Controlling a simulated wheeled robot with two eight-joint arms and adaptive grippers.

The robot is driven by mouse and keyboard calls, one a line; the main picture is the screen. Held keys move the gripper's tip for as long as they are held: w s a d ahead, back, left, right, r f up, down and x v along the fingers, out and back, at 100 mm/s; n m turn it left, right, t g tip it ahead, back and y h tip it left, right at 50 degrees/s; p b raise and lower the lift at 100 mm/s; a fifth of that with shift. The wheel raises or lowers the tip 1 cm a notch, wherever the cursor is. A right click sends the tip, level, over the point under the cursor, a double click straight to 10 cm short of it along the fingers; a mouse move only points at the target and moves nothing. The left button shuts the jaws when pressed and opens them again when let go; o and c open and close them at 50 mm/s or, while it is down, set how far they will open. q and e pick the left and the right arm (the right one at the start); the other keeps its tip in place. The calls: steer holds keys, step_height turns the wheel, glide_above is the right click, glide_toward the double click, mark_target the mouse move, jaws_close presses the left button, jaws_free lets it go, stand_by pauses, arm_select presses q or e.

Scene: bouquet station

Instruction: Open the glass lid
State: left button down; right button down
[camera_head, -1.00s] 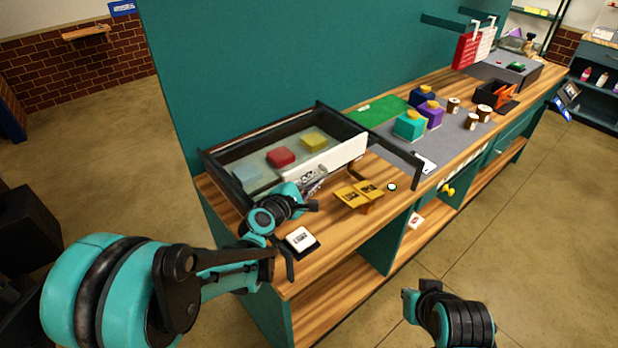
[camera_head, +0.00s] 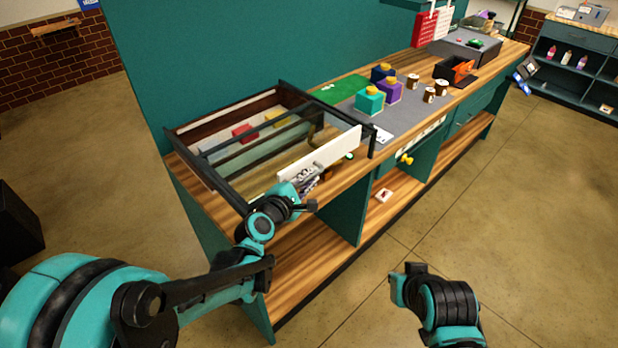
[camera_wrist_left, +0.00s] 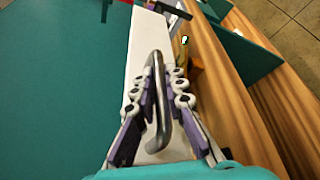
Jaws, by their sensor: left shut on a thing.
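The glass lid has a long white front bar (camera_head: 320,158) with a metal handle (camera_wrist_left: 159,100). It lies across black rails (camera_head: 374,140) on the counter and reaches out toward the counter's front side. My left gripper (camera_head: 305,187) is at the front bar. In the left wrist view its fingers are shut on the handle. Behind the lid is a recessed case (camera_head: 188,130) holding a red block (camera_head: 241,131), a yellow block (camera_head: 275,116) and a pale blue piece, partly behind dark frame bars. Of my right arm only a link shows; its fingers cannot be seen.
Teal (camera_head: 369,101), purple (camera_head: 389,90) and blue (camera_head: 382,72) blocks with yellow tops stand on a grey mat right of the case. Several small brown-and-white jars and a black bin (camera_head: 457,70) stand farther along. The floor before the counter is clear.

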arm_select(q)
steer(key=c, duration=1.9)
jaws_free()
steer(key=shift+a, duration=0.1)
steer(key=shift+o, duration=0.2)
steer(key=v, duration=1.2)
steer(key=s+a+f+m+g+y, duration=0.3)
steer(key=s+a+m, duration=0.2)
steer(key=s+m, duration=0.2)
steer(key=s+a+f+m+g+y, duration=0.3)
steer(key=s+m, duration=0.5)
steer(key=m, duration=0.4)
steer(key=a+f+g, duration=0.1)
steer(key=a, duration=0.1)
steer(key=shift+s+a+y, duration=0.25)
steer(key=shift+a+y, duration=0.05)
steer(key=shift+y, duration=0.1)
